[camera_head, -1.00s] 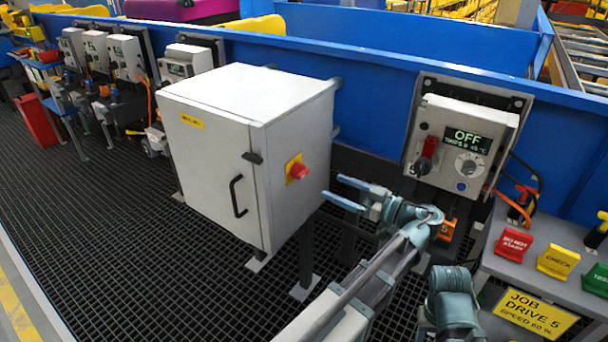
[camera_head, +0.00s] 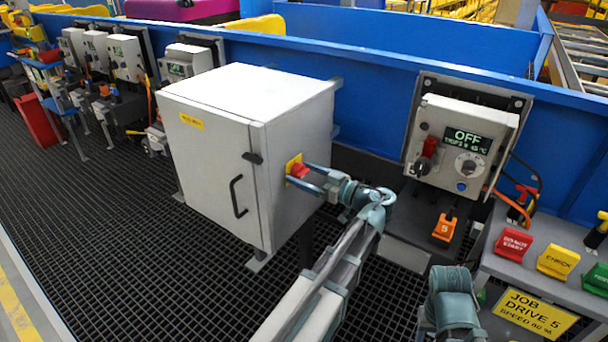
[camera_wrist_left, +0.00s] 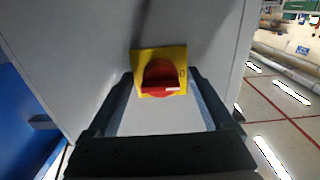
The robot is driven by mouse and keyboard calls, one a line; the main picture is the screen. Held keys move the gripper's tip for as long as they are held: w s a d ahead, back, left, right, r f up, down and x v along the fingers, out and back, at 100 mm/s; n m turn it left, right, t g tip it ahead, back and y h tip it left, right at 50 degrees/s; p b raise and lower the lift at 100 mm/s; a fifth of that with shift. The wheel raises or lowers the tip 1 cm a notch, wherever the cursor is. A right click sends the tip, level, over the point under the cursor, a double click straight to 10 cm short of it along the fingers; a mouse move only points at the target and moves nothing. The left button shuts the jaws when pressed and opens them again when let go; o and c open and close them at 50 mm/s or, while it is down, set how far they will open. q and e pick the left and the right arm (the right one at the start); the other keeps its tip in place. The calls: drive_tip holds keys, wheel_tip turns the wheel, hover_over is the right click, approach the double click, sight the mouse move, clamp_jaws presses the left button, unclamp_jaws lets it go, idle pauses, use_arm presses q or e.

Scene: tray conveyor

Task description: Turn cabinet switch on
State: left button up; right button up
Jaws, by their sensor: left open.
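The grey-white cabinet (camera_head: 283,190) has a closed front door with a black handle. On its right side is the red rotary switch (camera_head: 298,170) on a yellow plate. In the left wrist view the red knob (camera_wrist_left: 160,77) is centred, with a pale mark at its lower right and a "0" on the plate's right. My left gripper (camera_head: 303,175) is open, its two fingers pointing at the switch. In the left wrist view my left gripper (camera_wrist_left: 161,82) has one finger on each side of the knob; contact is not clear.
A control box (camera_head: 466,145) with a display reading "OFF" hangs on the blue conveyor wall (camera_head: 370,110) at right. A grey stand with red, yellow and green tags (camera_head: 556,261) is at lower right. Dark grating floor (camera_head: 120,240) lies open in front of the cabinet.

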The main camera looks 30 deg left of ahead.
use_arm(q)
clamp_jaws()
drive_tip(key=shift+m, duration=0.4)
drive_tip(key=m, duration=0.3)
drive_tip(key=shift+m, duration=0.4)
drive_tip(key=m, duration=0.4)
drive_tip(key=shift+s+m, duration=0.1)
drive_tip(key=shift+m, duration=0.2)
drive_tip(key=m, duration=0.4)
drive_tip(key=shift+r, duration=0.1)
drive_tip(key=shift+m, duration=2.6)
